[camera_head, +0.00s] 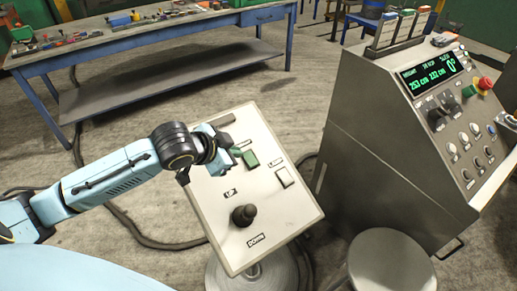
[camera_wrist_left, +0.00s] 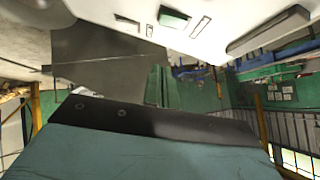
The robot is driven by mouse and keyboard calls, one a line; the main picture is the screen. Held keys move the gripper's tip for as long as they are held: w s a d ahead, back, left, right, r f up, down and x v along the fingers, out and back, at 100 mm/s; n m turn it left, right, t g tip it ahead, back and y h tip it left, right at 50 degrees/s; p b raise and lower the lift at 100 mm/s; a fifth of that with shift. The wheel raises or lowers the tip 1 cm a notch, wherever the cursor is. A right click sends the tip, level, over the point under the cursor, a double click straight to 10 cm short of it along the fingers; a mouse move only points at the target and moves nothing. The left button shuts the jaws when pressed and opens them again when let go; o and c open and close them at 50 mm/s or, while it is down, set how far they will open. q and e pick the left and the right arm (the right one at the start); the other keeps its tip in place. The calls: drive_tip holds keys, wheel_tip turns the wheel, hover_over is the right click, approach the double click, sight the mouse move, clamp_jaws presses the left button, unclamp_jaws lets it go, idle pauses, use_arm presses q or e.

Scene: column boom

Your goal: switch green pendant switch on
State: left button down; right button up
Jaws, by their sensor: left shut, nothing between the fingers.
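The green pendant switch (camera_head: 249,159) is a small green rocker on the upper middle of a cream pendant panel (camera_head: 205,213). It also shows near the top of the left wrist view (camera_wrist_left: 173,18). Whether it is on or off cannot be told. My left gripper (camera_head: 230,148) is shut and empty, over the panel's upper left, close beside the green switch. Whether it touches the switch cannot be told. My right gripper is not in view.
A white switch (camera_head: 285,177) sits right of the green one, and a black joystick (camera_head: 243,214) lower down. A grey console (camera_head: 370,145) stands at right, with a round stool (camera_head: 391,262) in front. A blue-legged workbench (camera_head: 160,34) is behind. Cables lie on the floor.

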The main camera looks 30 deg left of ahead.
use_arm(q)
drive_tip(key=s, duration=0.1)
hover_over(257, 162)
drive_tip(key=s, duration=0.4)
wheel_tip(257, 162, down, 6)
drive_tip(key=shift+w+d+f+b, duration=0.1)
drive_tip(key=shift+d+f+b, duration=0.1)
drive_tip(key=shift+b, duration=0.2)
drive_tip(key=shift+w+a+f, duration=0.15)
drive_tip(key=shift+a+f, duration=0.05)
drive_tip(key=shift+f, duration=0.5)
drive_tip(key=shift+w+a+f, duration=0.1)
drive_tip(key=shift+a+f, duration=0.05)
drive_tip(key=shift+f, duration=0.5)
drive_tip(key=shift+w+a+f, duration=0.15)
drive_tip(key=shift+a+f, duration=0.05)
drive_tip(key=shift+f, duration=0.5)
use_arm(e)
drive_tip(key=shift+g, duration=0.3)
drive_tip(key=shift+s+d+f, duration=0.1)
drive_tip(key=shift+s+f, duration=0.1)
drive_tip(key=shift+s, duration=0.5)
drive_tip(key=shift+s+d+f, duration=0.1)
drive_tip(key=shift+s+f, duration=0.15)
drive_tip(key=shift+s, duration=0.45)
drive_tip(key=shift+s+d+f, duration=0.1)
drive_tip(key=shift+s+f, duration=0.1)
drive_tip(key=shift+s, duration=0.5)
